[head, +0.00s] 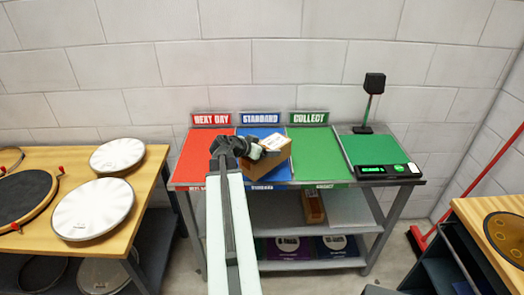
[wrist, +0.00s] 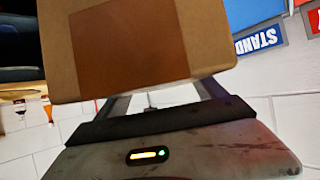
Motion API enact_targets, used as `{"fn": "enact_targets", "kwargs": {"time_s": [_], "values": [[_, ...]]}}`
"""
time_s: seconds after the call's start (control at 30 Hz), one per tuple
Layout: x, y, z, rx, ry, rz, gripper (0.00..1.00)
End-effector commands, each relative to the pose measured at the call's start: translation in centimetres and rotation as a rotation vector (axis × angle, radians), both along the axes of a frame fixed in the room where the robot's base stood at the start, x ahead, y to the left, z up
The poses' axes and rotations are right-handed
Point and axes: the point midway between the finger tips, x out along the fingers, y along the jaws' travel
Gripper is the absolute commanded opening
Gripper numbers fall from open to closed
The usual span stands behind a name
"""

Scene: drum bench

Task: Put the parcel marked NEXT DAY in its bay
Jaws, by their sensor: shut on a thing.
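A brown cardboard parcel (head: 273,163) with a white label on top is held by my gripper (head: 256,150). The label is too small to read. In the head view the parcel appears over the blue STANDARD bay (head: 258,134), near the green COLLECT bay (head: 312,165). I cannot tell how high it is above the surface. The red NEXT DAY bay (head: 193,160) is to the left and looks empty. In the wrist view the parcel (wrist: 60,50) fills the upper left, between the fingers of my gripper (wrist: 160,98).
Another brown parcel (head: 313,207) sits on the shelf below the bays. A scale (head: 388,169) stands on the right of the bench, with a dark device on a post (head: 368,105) behind it. A wooden table with drums (head: 93,208) is at the left.

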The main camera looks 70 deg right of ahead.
Motion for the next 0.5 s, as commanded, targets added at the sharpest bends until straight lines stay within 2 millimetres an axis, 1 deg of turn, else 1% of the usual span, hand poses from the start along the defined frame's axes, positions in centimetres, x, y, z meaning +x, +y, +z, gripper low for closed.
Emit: {"fn": "enact_targets", "kwargs": {"time_s": [0.03, 0.3, 0.4, 0.5], "values": [[0.8, -1.5, -0.1, -0.001, 0.000, 0.000, 0.10], [4.5, -8.8, -0.9, -0.001, 0.001, -0.001, 0.10], [5.6, -10.9, -1.1, -0.001, 0.001, -0.001, 0.10], [6.3, -12.3, -1.2, -0.001, 0.001, -0.002, 0.10]]}}
